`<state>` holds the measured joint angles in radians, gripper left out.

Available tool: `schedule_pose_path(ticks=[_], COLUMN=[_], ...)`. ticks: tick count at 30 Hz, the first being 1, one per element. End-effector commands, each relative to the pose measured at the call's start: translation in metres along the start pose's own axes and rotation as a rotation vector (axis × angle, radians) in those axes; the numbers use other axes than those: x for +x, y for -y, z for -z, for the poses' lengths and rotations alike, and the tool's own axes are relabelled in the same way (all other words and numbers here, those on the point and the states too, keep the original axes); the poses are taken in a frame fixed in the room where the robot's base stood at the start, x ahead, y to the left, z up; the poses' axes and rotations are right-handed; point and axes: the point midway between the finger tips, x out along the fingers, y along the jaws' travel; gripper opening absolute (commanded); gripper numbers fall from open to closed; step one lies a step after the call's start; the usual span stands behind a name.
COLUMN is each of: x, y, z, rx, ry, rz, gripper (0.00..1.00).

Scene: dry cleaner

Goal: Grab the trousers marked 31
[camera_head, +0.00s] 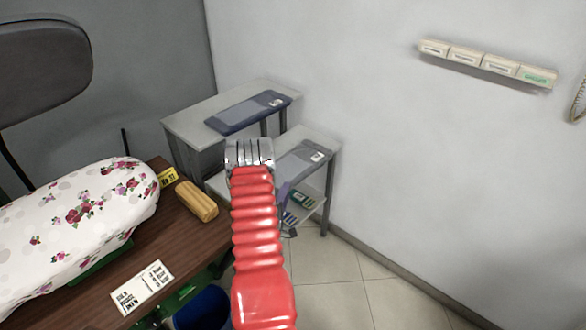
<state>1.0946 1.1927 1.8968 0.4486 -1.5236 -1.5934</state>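Folded dark blue trousers (238,115) with a small white label lie on the upper grey table against the wall. Folded grey-blue trousers (300,160), also with a white label, lie on the lower table beside it. Both labels are too small to read. A yellow tag (167,177) that appears to read "No 31" is at the edge of the brown table, apart from both pairs. My gripper (250,146), metal at the end of my red ribbed arm, is in front of the tables and hides part of them. Its fingers are seen from behind, so their opening is unclear.
The brown table (180,235) at left holds a floral ironing board (75,210), a tan block (197,201) and a printed card (142,287). A blue bin (203,308) stands below. A dark chair (45,60) is at upper left. Tiled floor (335,300) is clear at lower right.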

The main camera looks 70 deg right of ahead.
Motion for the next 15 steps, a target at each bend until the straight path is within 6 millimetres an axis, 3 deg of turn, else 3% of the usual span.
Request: schedule_pose_path(ticks=[2,15], x=[0.0,-0.0001], y=[-0.0001,0.0001], z=[-0.0001,0.0], rx=[0.0,0.0], ry=[0.0,0.0], rz=[0.0,0.0], gripper=[0.38,0.07])
